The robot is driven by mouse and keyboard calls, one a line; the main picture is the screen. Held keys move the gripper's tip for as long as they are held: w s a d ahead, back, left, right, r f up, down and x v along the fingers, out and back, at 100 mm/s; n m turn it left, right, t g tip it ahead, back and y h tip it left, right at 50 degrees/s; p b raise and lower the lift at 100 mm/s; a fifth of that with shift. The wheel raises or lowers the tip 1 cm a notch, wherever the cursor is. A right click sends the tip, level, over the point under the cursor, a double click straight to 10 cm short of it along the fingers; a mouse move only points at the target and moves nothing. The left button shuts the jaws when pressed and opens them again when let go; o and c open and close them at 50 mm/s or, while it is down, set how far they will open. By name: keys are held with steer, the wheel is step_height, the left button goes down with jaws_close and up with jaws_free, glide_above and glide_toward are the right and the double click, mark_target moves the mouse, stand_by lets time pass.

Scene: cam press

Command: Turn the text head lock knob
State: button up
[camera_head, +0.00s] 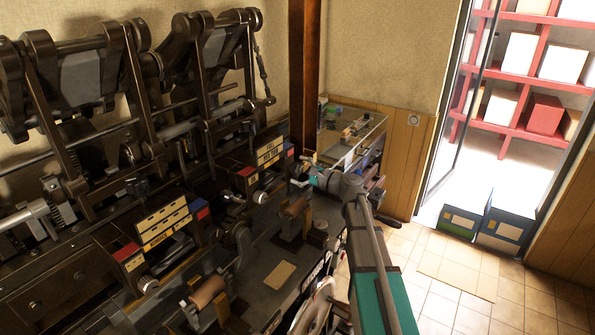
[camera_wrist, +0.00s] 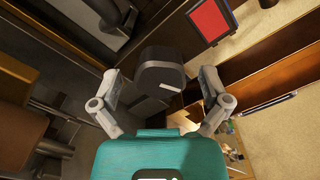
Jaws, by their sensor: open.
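My gripper (camera_wrist: 160,84) is open in the wrist view, its two grey fingers spread apart. A dark, rounded knob-like part (camera_wrist: 161,68) with a small white mark shows between and beyond the fingertips. It looks like the text head lock knob, but I cannot read a label, and I cannot tell how far it is from the fingers. In the head view my gripper (camera_head: 304,174) is at the right end of the press (camera_head: 237,160), beside a labelled block (camera_head: 270,152). The knob is too small or hidden to make out there.
A wooden post (camera_head: 303,70) stands just behind my gripper. A glass-topped cabinet (camera_head: 352,135) is beyond it. Tiled floor (camera_head: 455,290) is open at right, with boxes (camera_head: 500,230) by the doorway.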

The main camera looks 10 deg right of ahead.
steer(key=shift+s+d, duration=0.1)
steer(key=shift+s, duration=0.05)
steer(key=v, duration=1.1)
steer(key=shift+s+d, duration=0.2)
stand_by(0.4)
